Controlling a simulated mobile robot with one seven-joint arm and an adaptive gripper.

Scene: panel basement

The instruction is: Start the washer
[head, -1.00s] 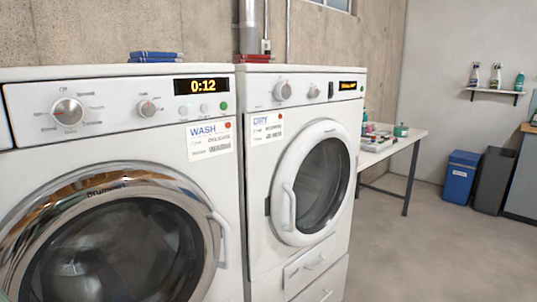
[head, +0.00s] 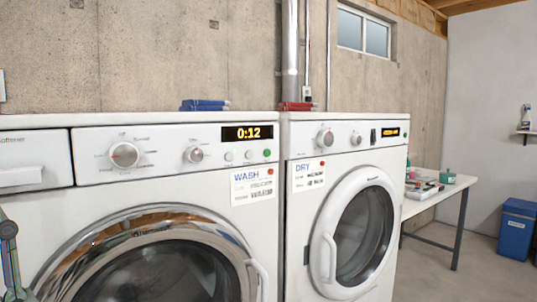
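The washer (head: 110,220) is the white front-loader on the left, with a WASH label (head: 252,186). Its chrome-rimmed round door (head: 150,215) looks closed. Its control panel (head: 165,165) has two round knobs, the left knob (head: 124,155) and the right knob (head: 194,155). The display (head: 247,133) reads 0:12 in orange. Small pale buttons and a green button (head: 267,153) sit below it. A grey jointed part at the lower left edge looks like part of my gripper (head: 10,255). It is apart from the panel, and its fingertips cannot be made out.
A white dryer (head: 300,200) with a DRY label stands close on the right. A blue item (head: 205,105) and a red item (head: 297,106) lie on top. A side table (head: 440,193) with small items and a blue bin (head: 517,230) stand farther right, with open floor between.

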